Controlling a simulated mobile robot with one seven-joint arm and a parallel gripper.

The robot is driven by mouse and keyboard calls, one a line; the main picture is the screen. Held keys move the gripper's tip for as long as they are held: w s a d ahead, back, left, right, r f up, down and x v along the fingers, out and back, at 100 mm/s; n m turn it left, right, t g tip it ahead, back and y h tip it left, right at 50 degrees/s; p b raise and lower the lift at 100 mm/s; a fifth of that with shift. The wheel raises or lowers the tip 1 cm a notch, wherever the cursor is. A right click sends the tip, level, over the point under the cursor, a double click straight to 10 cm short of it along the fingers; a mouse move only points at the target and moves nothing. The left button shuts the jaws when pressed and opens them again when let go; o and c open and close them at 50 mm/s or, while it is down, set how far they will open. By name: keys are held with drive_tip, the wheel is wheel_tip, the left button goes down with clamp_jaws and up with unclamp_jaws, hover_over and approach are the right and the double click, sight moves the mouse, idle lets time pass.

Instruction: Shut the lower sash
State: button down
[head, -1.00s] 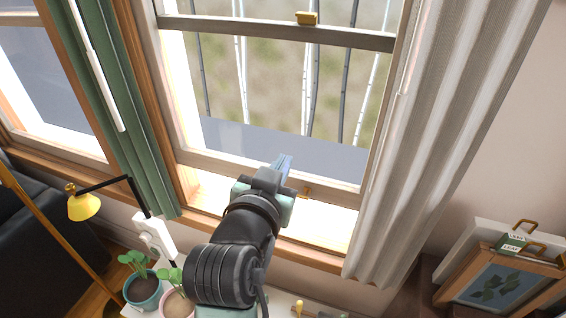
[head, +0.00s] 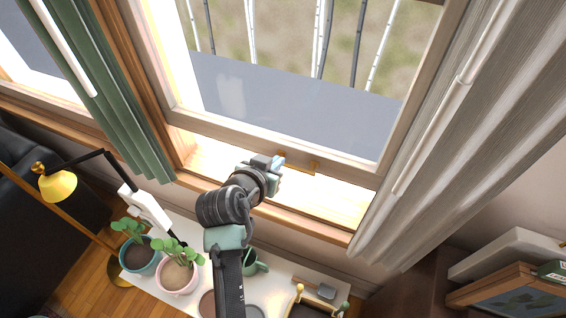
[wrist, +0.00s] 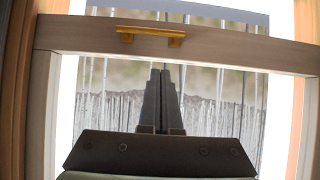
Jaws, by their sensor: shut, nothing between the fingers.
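The lower sash (head: 250,142) is a pale wooden frame with clear glass. A bright strip of sill (head: 215,160) shows below its bottom rail in the head view. A brass pull handle (head: 314,168) sits on that rail, partly hidden by my gripper. In the wrist view, the shut fingers (wrist: 162,72) point toward a rail (wrist: 225,48) with a brass pull handle (wrist: 150,37). The fingertips appear apart from the handle there; whether they touch the sash is unclear.
A green curtain (head: 120,135) hangs left and a pale curtain (head: 455,130) right of the window. Two potted plants (head: 178,275) and a green mug (head: 255,262) stand on a white surface below. A yellow lamp (head: 57,184) is at left.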

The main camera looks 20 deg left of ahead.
drive_tip(key=w+f, duration=0.4)
drive_tip(key=f, duration=0.2)
drive_tip(key=shift+f, duration=0.15)
idle(0.3)
wheel_tip(320, 180, down, 21)
drive_tip(key=b, duration=1.9)
drive_tip(key=shift+d+b, duration=0.15)
drive_tip(key=shift+b, duration=0.15)
